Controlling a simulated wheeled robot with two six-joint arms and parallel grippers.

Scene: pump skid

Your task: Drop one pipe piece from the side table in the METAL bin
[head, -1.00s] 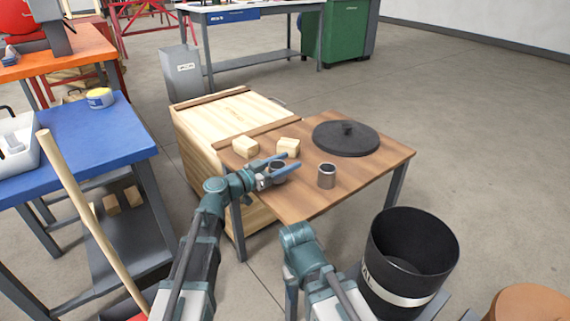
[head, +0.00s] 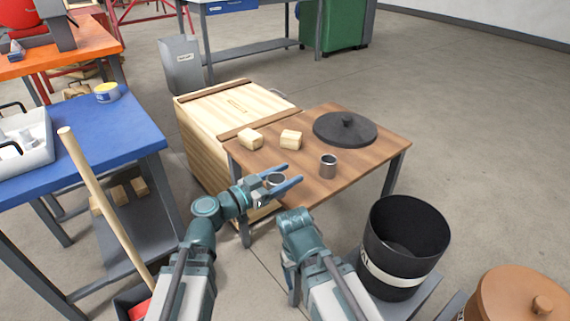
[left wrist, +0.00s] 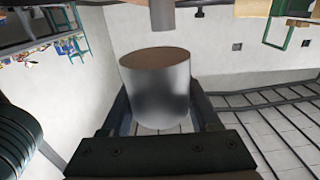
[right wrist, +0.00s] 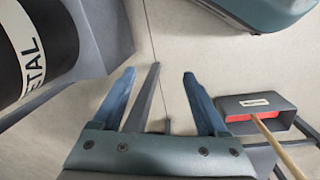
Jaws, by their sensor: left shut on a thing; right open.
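A grey metal pipe piece (left wrist: 157,88) is held between the fingers of my left gripper (head: 279,184), which is shut on it. In the head view this gripper is at the near left edge of the brown side table (head: 345,180). A second pipe piece (head: 328,166) stands upright on the table. The black METAL bin (head: 407,235) stands right of the table's near side, its open top facing up. Its white label (right wrist: 27,52) shows in the right wrist view. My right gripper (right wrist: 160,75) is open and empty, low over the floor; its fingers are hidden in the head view.
Two wooden blocks (head: 250,139) and a black round lid (head: 345,129) lie on the side table. A wooden crate (head: 195,130) stands behind it. A blue table (head: 90,140) is at left, with a slanting wooden handle (head: 95,195) before it. A brown lidded container (head: 515,298) is at lower right.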

